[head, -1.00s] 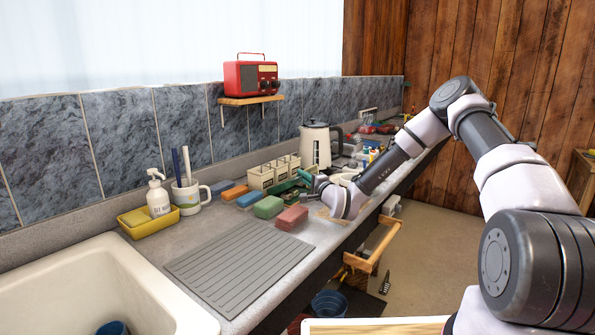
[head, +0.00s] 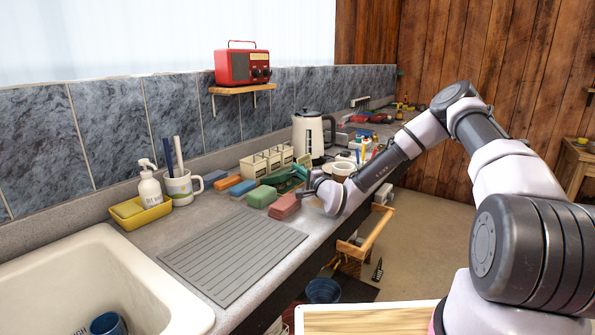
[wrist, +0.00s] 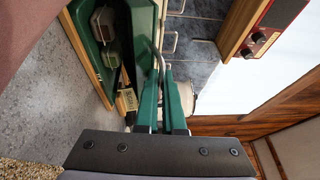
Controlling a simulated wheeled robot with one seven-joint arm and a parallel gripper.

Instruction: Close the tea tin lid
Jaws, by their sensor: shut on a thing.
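In the wrist view the open tea tin shows at upper left, with a tan rim (wrist: 86,57), a green inside and dull, rounded items in it. Its green lid (wrist: 143,32) stands raised along the tin's right side. My gripper (wrist: 160,72) has its green fingers close together at the lid, shut on its edge; the exact contact is hard to see. In the head view my gripper (head: 307,178) is low over the counter, just behind the red block (head: 285,205). Green parts show beside it, but the tin is mostly hidden there.
A kettle (head: 308,137) stands behind, and a cup (head: 343,170) to the right. The ridged mat (head: 233,258) is clear.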

